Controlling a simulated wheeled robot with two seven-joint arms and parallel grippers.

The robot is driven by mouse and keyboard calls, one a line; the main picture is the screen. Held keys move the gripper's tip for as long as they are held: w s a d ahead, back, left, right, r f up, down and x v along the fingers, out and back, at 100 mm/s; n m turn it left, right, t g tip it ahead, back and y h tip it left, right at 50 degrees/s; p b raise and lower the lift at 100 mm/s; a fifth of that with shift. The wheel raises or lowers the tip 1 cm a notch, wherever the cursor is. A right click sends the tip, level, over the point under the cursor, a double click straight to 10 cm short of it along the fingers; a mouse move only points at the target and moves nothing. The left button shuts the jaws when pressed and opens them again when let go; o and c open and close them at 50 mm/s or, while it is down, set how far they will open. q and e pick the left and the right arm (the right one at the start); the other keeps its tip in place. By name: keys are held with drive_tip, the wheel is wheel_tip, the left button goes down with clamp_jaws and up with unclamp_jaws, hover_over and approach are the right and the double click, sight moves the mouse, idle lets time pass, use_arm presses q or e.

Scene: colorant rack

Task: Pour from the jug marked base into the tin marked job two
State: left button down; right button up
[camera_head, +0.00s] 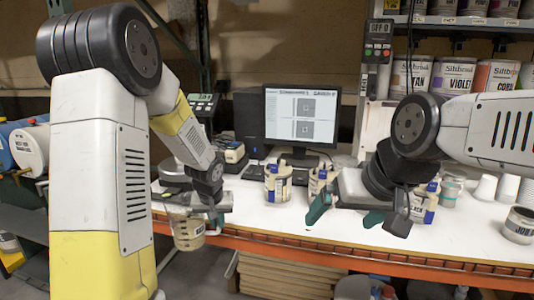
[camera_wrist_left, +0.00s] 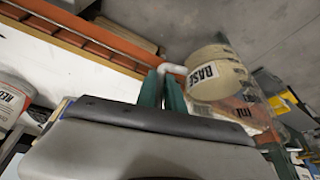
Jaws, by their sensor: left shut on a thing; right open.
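My left gripper (camera_wrist_left: 164,88) is shut on the handle of the cream jug (camera_wrist_left: 218,72), and the word BASE shows on the jug. In the head view the jug (camera_head: 188,234) hangs below my left gripper (camera_head: 207,212), at the front edge of the table on the left. A tin with a JOB label (camera_head: 519,226) stands at the table's far right, cut by the picture edge; its number cannot be read. My right gripper (camera_head: 345,213) is open and empty over the table's front middle, its teal fingers apart.
Cream containers with blue parts (camera_head: 278,183) stand mid-table, some partly behind my right gripper. White cups (camera_head: 485,188) stand at the right. A monitor (camera_head: 301,117) is at the back. Labelled paint tins (camera_head: 453,76) fill the shelf. The front white tabletop (camera_head: 270,222) is largely clear.

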use_arm(q)
drive_tip(key=shift+s+a+f, duration=0.1)
drive_tip(key=shift+s+f, duration=0.25)
drive_tip(key=shift+f, duration=0.3)
drive_tip(key=shift+s+f, duration=0.3)
drive_tip(key=shift+f, duration=0.3)
